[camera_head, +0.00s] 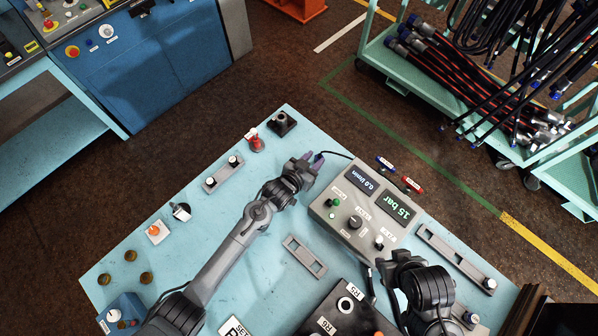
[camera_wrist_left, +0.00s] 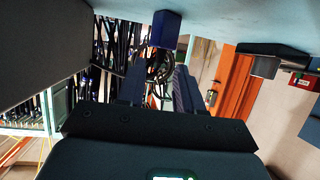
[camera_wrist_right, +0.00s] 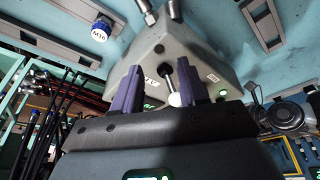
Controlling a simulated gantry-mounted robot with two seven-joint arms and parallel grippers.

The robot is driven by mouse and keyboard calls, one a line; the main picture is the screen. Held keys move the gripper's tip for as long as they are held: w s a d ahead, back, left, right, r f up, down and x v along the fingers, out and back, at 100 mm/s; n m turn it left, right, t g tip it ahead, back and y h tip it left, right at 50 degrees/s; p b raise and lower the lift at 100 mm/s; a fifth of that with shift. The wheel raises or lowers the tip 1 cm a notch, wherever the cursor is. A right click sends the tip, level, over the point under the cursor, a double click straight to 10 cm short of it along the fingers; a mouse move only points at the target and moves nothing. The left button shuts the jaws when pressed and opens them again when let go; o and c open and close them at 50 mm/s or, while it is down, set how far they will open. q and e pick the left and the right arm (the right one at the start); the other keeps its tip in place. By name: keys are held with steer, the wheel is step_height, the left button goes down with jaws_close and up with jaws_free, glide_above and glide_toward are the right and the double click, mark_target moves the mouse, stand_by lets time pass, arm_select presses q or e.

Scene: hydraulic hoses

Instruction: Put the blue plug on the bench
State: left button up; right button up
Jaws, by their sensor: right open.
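A small blue piece (camera_wrist_left: 166,28) shows in the left wrist view against the bench top, just past my left fingertips; it may be the blue plug. A round blue cap (camera_wrist_right: 99,31) with a white face marked M16 shows in the right wrist view; I cannot tell which is the plug. My left gripper (camera_head: 312,160) is open over the far part of the teal bench (camera_head: 245,195), with its fingers apart. My right gripper (camera_wrist_right: 157,90) is open by the grey tester (camera_head: 345,220); a white-tipped lever (camera_wrist_right: 175,98) shows between its fingers. The arm hides its fingertips in the head view.
A red button (camera_head: 256,144) and a black block (camera_head: 282,123) stand left of my left gripper. Blue (camera_head: 385,163) and red (camera_head: 412,185) labelled pieces are beyond the tester. A hose cart (camera_head: 470,120) stands at the right. The bench's left middle has free room.

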steer(key=shift+r, duration=0.3)
arm_select(q)
steer(key=s+a+r+n+g+y, duration=0.1)
steer(key=s+a+r+g+y, duration=0.1)
steer(key=s+a, duration=0.6)
steer(key=s+a+r+n+g+y, duration=0.2)
steer(key=s+a, duration=0.6)
steer(key=s, duration=0.4)
steer(key=s+a+r+n+g+y, duration=0.1)
steer(key=s+a+r+g+y, duration=0.2)
steer(key=s+a, duration=0.5)
steer(key=s+r, duration=0.1)
steer(key=s, duration=0.2)
steer(key=shift+a+r+n+g, duration=0.15)
steer(key=shift+r+n+g, duration=0.15)
steer(key=shift+g, duration=0.1)
steer(key=shift+p, duration=0.3)
